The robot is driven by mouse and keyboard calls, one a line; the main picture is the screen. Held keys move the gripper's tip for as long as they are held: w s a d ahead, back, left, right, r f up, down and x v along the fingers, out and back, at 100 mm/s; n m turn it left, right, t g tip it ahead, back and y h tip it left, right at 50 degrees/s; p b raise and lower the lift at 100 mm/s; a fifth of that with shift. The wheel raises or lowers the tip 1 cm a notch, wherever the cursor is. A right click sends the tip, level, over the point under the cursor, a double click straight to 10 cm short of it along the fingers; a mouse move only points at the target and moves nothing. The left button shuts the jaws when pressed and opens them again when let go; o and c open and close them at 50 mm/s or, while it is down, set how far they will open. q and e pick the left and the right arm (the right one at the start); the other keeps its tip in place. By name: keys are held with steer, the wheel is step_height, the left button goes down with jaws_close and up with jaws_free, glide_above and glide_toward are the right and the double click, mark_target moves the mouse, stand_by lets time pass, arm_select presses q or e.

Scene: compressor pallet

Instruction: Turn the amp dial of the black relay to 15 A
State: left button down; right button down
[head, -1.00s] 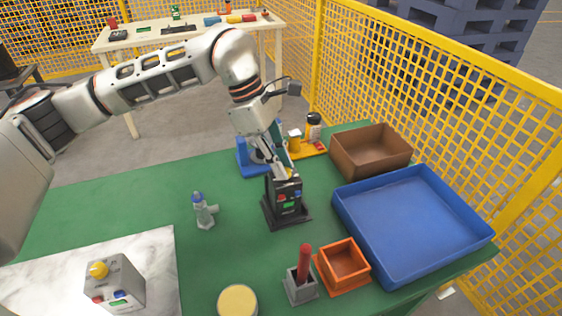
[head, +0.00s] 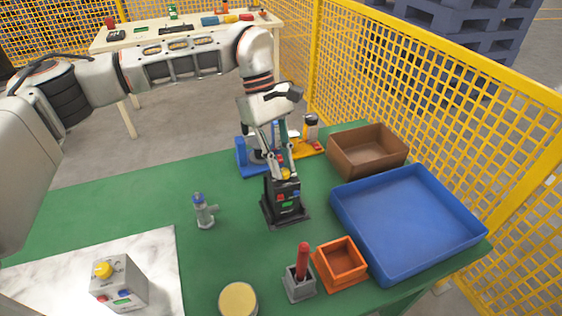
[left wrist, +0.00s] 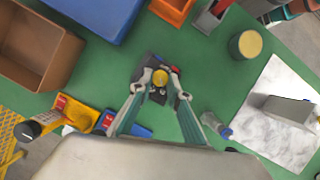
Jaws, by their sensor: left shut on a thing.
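The black relay (head: 284,202) stands upright on a black base on the green table in the head view, with a red and a blue part and a green display on its front. Its yellow amp dial (head: 286,174) is on top. In the left wrist view the yellow dial (left wrist: 160,77) sits between the fingertips. My left gripper (head: 283,170) comes down from above and is shut on the dial, one finger on each side. The dial's scale and pointer are too small to read. My right gripper is not in view.
A grey relay (head: 120,283) with a yellow dial stands on a marbled board at front left. A grey valve fitting (head: 203,211) is left of the black relay. A blue tray (head: 405,220), brown box (head: 368,150), orange bin (head: 341,264) and red-handled tool (head: 303,262) are right and front.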

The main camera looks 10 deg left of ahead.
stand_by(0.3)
arm_select(q)
steer(key=c, duration=1.9)
jaws_free()
steer(key=v, duration=1.2)
